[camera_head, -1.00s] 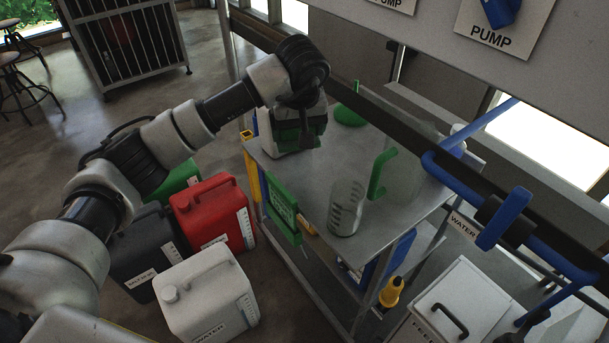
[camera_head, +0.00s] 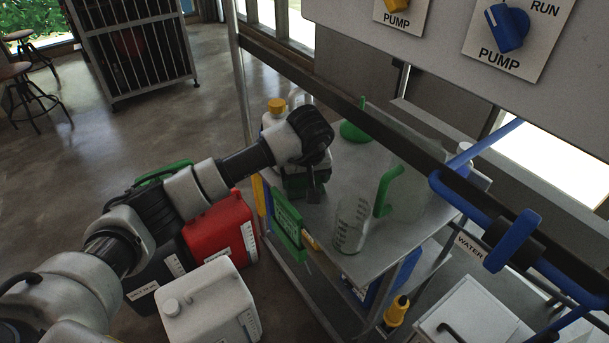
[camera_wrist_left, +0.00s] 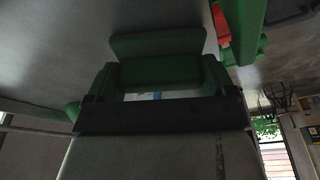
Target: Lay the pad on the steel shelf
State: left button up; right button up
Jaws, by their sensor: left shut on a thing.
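My left gripper (camera_head: 298,190) hangs down over the left end of the grey steel shelf top (camera_head: 395,238), partly hidden by its wrist. In the left wrist view, its green fingers (camera_wrist_left: 157,78) are closed on a dark green pad (camera_wrist_left: 157,45), which lies across between them. In the head view the pad is mostly hidden behind the wrist. I cannot tell whether it touches the steel. My right gripper is not in view.
A clear beaker (camera_head: 352,225) and a clear jug with a green handle (camera_head: 405,190) stand right of the gripper. A yellow-capped white bottle (camera_head: 274,113) is behind my wrist. A red canister (camera_head: 220,232) and a white canister (camera_head: 212,305) stand on the floor at left.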

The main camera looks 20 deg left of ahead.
pick_arm(q)
jog(key=o, duration=0.7)
jog(key=shift+f, duration=0.1)
jog(key=v, duration=1.2)
